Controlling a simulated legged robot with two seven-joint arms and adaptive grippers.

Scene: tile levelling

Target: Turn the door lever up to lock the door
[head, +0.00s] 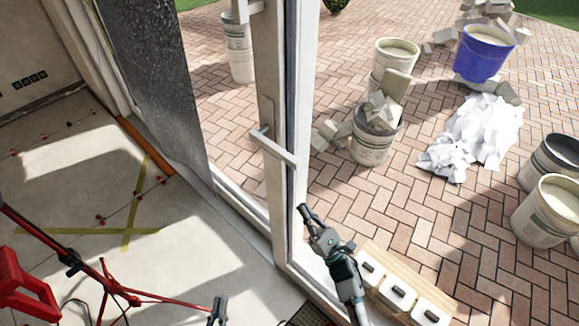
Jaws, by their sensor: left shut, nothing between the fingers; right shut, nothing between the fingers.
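The door lever (275,147) is a pale metal bar on the white door frame (279,205) near the middle of the head view. It lies across the frame, and its right end sits lower in the picture. My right gripper (304,211) is shut and empty, below the lever's right end in the picture and apart from it. My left gripper (220,300) is shut and empty at the bottom edge, well below and left of the lever.
A red tripod (105,285) stands on the floor at lower left. Outside, buckets (376,140), a blue bucket (484,52) and a white rubble heap (473,138) stand on brick paving.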

